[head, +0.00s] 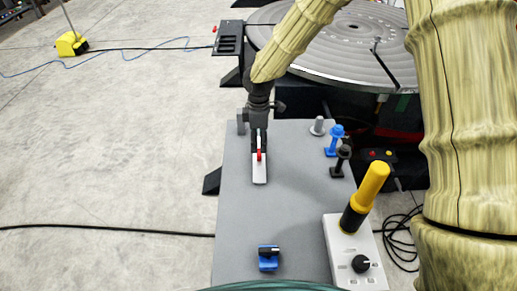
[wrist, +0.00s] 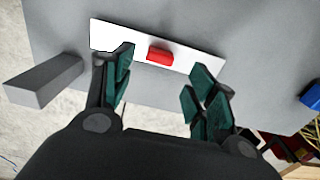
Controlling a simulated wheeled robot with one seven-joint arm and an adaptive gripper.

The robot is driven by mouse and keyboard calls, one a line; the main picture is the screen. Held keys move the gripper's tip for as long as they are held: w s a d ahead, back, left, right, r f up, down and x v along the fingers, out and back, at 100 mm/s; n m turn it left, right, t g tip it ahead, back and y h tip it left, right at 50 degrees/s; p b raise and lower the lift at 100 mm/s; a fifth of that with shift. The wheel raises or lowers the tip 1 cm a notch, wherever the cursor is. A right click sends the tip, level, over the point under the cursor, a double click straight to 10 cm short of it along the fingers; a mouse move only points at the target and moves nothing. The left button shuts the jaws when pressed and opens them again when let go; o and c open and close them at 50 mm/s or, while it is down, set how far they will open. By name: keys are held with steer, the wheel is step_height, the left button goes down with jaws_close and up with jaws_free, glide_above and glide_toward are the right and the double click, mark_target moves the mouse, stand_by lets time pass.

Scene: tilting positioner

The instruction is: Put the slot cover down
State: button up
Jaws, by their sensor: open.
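The slot cover (head: 260,174) is a thin white plate with a red grip block (wrist: 160,54) on it. It lies on the grey table (head: 240,215), near the table's far left part. It also shows in the wrist view as a long white plate (wrist: 110,37). My gripper (wrist: 160,80) is open, its green-padded fingers apart on either side of the red block and a little short of it in the wrist view. In the head view, my gripper (head: 258,142) hangs over the far end of the cover and partly hides it.
A grey block (head: 241,125) stands left of my gripper. Grey, blue (head: 335,135) and black (head: 342,155) posts stand at the table's right edge. A yellow-handled device (head: 370,187) on a white box and a blue item (head: 268,258) are nearer. The middle of the table is clear.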

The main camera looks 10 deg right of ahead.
steer(key=shift+r+b, duration=0.45)
steer(key=shift+r, duration=2.3)
